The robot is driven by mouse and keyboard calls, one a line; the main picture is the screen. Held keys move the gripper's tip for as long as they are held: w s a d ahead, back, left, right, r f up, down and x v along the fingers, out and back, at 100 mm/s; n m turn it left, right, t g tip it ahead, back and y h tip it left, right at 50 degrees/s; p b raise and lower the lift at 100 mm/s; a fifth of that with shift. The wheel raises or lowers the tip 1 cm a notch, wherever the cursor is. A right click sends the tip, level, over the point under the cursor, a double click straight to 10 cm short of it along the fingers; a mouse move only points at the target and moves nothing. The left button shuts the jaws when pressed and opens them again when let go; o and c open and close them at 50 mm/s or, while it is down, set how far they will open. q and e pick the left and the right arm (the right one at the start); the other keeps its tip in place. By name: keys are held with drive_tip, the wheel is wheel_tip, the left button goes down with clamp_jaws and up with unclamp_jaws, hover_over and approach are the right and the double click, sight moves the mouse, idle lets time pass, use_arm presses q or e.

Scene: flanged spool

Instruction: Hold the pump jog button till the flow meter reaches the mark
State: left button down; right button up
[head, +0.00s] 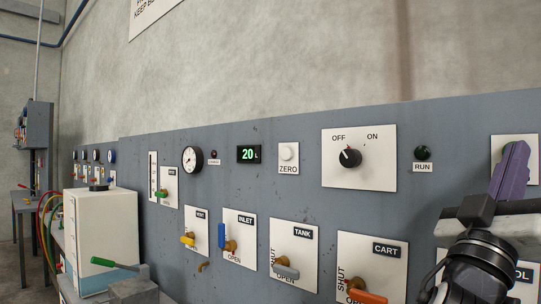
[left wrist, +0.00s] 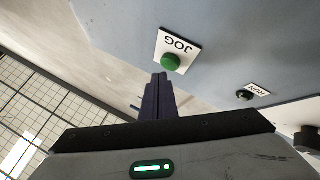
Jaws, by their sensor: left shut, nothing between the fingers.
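The green jog button (left wrist: 171,62) sits on a white plate lettered JOG in the left wrist view. In the head view this plate (head: 529,146) is at the far right, mostly covered by my left gripper (head: 516,150). My left gripper is shut and empty, and its dark purple fingertips (left wrist: 160,79) are at the button's near edge. I cannot tell whether they touch or press it. The flow meter display (head: 248,154) reads 20 L in green digits. No mark on it is readable. My right gripper is not in view.
The grey panel also carries a white ZERO button (head: 288,153), an OFF/ON knob (head: 350,157) and a dark green RUN lamp (head: 422,153). Below are valve handles, including INLET (head: 222,236), TANK (head: 285,270) and CART (head: 366,296). A white container (head: 101,240) stands at left.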

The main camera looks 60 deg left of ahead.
use_arm(q)
drive_tip(key=shift+s, duration=0.1)
drive_tip(key=s, duration=0.2)
drive_tip(key=s+d, duration=0.1)
drive_tip(key=s, duration=0.1)
drive_tip(key=shift+s+d, duration=0.2)
drive_tip(key=shift+s, duration=0.15)
idle(0.6)
